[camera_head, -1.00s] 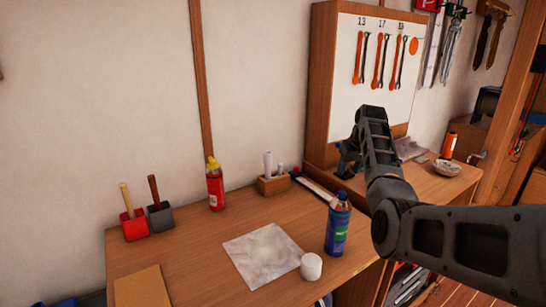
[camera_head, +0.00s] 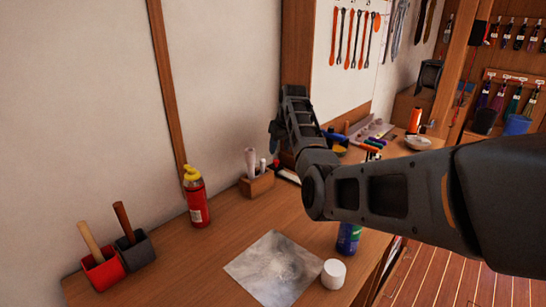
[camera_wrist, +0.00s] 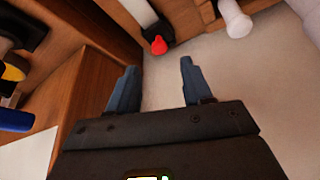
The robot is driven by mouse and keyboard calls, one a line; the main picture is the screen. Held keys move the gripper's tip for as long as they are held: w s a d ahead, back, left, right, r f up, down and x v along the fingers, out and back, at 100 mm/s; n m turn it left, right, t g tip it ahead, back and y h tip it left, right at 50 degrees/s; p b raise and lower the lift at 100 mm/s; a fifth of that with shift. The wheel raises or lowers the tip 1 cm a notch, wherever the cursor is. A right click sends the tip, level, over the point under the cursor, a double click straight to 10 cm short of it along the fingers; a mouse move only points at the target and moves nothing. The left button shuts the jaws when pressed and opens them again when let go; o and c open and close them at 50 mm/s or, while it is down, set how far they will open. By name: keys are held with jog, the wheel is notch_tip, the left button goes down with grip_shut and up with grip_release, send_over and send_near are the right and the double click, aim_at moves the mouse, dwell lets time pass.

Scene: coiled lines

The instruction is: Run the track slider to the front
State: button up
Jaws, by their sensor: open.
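A small red knob (camera_wrist: 158,45) on a dark block shows at the top centre of the wrist view. A white strip (camera_wrist: 138,12) runs from the block towards the top edge; this looks like the track slider. In the head view, the white strip (camera_head: 288,175) lies on the bench beside the wooden holder and is partly hidden by my arm. My gripper (camera_wrist: 158,68) is open and empty, with its two fingers apart. The red knob appears beyond the gap between the fingertips; I cannot tell the distance. In the head view the fingers are mostly hidden behind the wrist.
A wooden holder (camera_head: 257,184) with white rolls stands by the wall. A wooden cabinet side (camera_wrist: 90,80) is close left of my gripper.

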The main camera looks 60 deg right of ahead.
aim_at(277, 160)
jog(key=shift+x, duration=3.15)
jog(key=shift+c, duration=0.3)
grip_shut()
